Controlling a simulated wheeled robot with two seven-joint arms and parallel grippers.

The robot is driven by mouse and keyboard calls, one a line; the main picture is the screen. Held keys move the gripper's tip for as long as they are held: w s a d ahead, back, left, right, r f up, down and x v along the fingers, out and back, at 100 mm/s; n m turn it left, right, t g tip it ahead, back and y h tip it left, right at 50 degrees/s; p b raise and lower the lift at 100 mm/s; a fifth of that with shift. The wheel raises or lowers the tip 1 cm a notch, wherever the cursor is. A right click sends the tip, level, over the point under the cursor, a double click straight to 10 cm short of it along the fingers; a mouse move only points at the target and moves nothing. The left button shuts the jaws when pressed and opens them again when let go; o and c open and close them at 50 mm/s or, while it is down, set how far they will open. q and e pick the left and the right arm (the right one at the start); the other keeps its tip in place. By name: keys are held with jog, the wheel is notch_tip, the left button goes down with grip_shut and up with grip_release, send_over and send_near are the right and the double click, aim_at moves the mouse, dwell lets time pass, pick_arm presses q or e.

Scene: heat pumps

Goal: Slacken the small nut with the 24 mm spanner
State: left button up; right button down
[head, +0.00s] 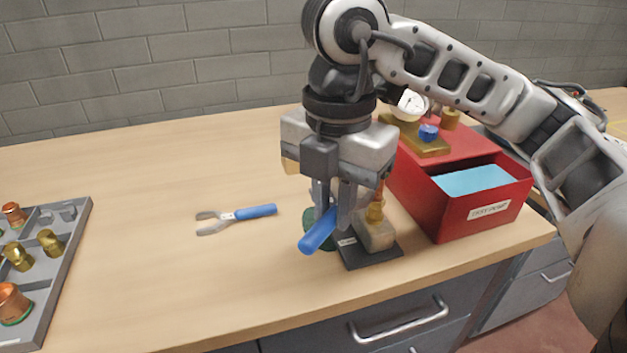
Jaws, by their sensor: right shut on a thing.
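My right gripper (338,222) comes down from above and is shut on a blue-handled spanner (314,238). The handle sticks out to the lower left; the spanner's jaws are hidden behind the gripper. Just right of the fingers, a brass fitting with a nut (375,211) stands on a pale block on a dark base plate (370,256). I cannot tell whether the spanner's jaws are around the nut. No size marking can be read. My left gripper is out of view.
A grey tray (62,265) of copper and brass fittings is at the left. The bench between is mostly clear.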

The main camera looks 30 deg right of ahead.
jog(key=shift+w+m, duration=0.25)
jog(key=shift+m, duration=0.35)
jog(key=shift+s+f+b, duration=0.1)
jog(key=shift+f+b, duration=0.4)
jog(key=shift+b, duration=0.05)
pick_arm(q)
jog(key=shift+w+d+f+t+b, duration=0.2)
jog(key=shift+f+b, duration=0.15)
jog(key=shift+b, duration=0.5)
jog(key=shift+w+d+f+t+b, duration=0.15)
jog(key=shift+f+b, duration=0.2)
jog(key=shift+b, duration=0.5)
pick_arm(e)
jog(key=shift+w+d+f, duration=0.25)
jog(key=shift+d+f, duration=0.35)
jog(key=shift+f, duration=0.35)
jog(key=shift+w+d+f, duration=0.2)
jog(key=shift+d+f, duration=0.4)
jog(key=shift+f, duration=0.3)
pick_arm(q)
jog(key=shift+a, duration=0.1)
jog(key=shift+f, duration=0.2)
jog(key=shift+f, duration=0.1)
pick_arm(e)
jog(key=shift+d, duration=0.25)
jog(key=shift+w+d, duration=0.15)
jog(key=shift+d, duration=0.15)
